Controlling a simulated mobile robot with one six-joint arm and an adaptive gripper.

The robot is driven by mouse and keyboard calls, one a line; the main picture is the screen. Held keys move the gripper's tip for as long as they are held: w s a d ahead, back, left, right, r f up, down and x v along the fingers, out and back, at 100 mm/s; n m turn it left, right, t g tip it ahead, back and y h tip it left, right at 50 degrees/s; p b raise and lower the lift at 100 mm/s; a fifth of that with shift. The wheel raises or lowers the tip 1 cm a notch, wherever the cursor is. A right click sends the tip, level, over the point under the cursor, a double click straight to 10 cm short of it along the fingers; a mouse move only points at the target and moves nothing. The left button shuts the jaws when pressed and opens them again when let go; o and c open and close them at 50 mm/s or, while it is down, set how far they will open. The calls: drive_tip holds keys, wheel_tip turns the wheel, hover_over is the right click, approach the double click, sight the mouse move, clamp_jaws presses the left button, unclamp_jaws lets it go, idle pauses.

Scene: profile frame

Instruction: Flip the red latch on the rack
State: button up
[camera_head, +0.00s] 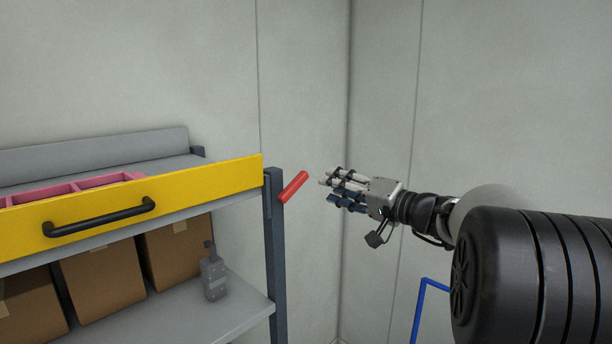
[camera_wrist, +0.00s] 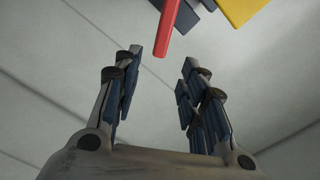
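The red latch (camera_head: 293,187) is a short red bar at the right side of the rack post (camera_head: 274,240) in the head view. It slants, with its upper end toward the right. In the wrist view the red latch (camera_wrist: 167,28) hangs in from the top edge, ahead of the gap between the fingers. My gripper (camera_head: 328,188) is just right of the latch in the head view, its fingers pointing left toward it. In the wrist view my gripper (camera_wrist: 160,62) is open, with nothing between the fingers. The latch's mounting is not clearly visible.
The rack has a yellow drawer front (camera_head: 200,182) with a black handle (camera_head: 100,218) and a pink divided tray (camera_head: 85,188) behind it. Cardboard boxes (camera_head: 103,278) and a grey bottle-like object (camera_head: 213,275) stand on the lower shelf. A blue frame (camera_head: 418,305) is at lower right.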

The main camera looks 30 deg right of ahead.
sight(305, 178)
drive_tip(key=p+x, duration=0.2)
drive_tip(key=x, duration=0.7)
drive_tip(key=shift+w+a, duration=0.15)
drive_tip(key=shift+w, duration=0.1)
drive_tip(key=shift+c, duration=0.3)
clamp_jaws()
